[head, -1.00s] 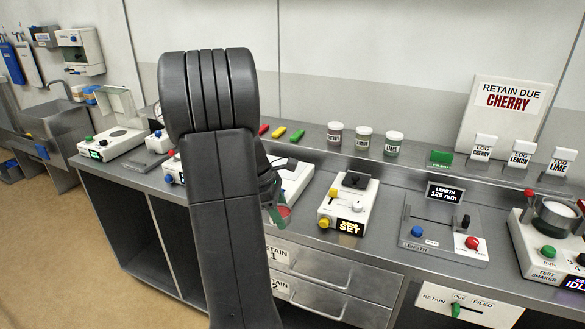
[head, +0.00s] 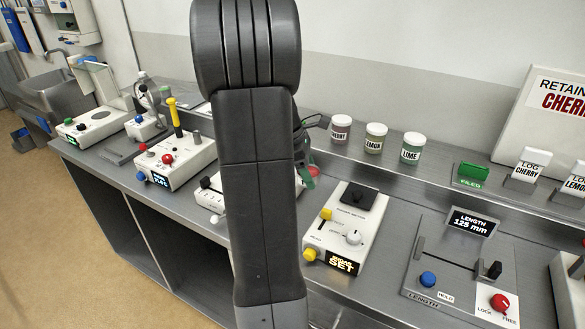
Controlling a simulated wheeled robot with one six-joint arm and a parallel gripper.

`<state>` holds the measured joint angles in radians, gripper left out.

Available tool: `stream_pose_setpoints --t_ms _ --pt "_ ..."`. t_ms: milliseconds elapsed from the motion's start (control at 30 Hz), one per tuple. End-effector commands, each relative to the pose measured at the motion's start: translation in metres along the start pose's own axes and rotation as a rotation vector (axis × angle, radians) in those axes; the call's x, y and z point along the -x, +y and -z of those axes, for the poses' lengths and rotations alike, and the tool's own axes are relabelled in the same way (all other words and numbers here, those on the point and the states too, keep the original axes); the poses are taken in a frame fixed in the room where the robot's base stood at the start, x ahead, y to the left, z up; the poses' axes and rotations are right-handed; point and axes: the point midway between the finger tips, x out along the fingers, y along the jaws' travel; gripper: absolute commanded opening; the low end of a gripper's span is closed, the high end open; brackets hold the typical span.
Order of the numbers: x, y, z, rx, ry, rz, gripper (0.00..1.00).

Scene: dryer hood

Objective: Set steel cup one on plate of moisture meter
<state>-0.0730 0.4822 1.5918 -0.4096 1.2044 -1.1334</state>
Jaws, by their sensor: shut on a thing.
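My gripper (head: 308,174) shows only in part at the right edge of my arm, which hides most of it. It is shut, with a green fingertip and a bit of red showing. What it holds looks like a small cup with red contents, probably the steel cup, but it is mostly hidden.
White devices with knobs (head: 178,162) and a display box (head: 342,230) stand along the bench. Labelled jars, cherry (head: 340,128), lemon (head: 375,138) and lime (head: 412,148), stand on the back ledge. A length gauge (head: 458,270) is at right. A sink (head: 60,97) lies beyond the bench's left end.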

Motion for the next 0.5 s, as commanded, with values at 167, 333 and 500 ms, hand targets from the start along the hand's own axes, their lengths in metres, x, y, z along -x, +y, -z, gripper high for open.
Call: stream_pose_setpoints --t_ms 167,333,500 --pt "-0.027 -0.001 0.011 0.003 -0.001 0.006 0.32" --pt "-0.052 -0.001 0.021 0.002 -0.001 0.004 0.32" --pt "-0.063 0.000 0.026 0.001 -0.001 0.002 0.32"
